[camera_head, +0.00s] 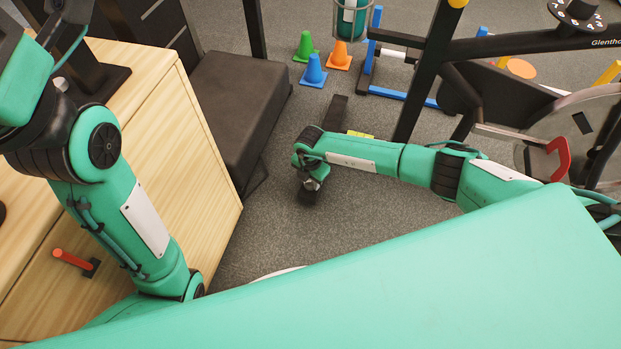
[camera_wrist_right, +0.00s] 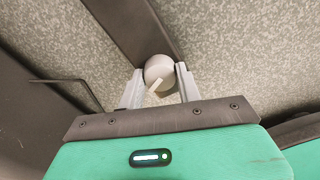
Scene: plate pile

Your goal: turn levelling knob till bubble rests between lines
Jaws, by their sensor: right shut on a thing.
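The levelling knob (camera_wrist_right: 159,70) is a round grey knob with a pale pointer mark, in the right wrist view. It sits between the two grey fingers of my right gripper (camera_wrist_right: 160,88), which is shut on it. In the head view my right gripper (camera_head: 309,186) is low over the floor at the end of a dark bar, and the knob is hard to make out there. A small yellow-green piece (camera_head: 360,134) lies beside that bar and may be the level. Its bubble and lines are too small to see. My left arm is at the left, its fingers not discernible.
A dark padded bench (camera_head: 235,105) and a wooden cabinet (camera_head: 190,165) with a red handle (camera_head: 70,259) stand left. Green (camera_head: 306,46), blue (camera_head: 314,71) and orange (camera_head: 339,56) cones stand behind. A black machine frame (camera_head: 425,75) rises close behind my right arm.

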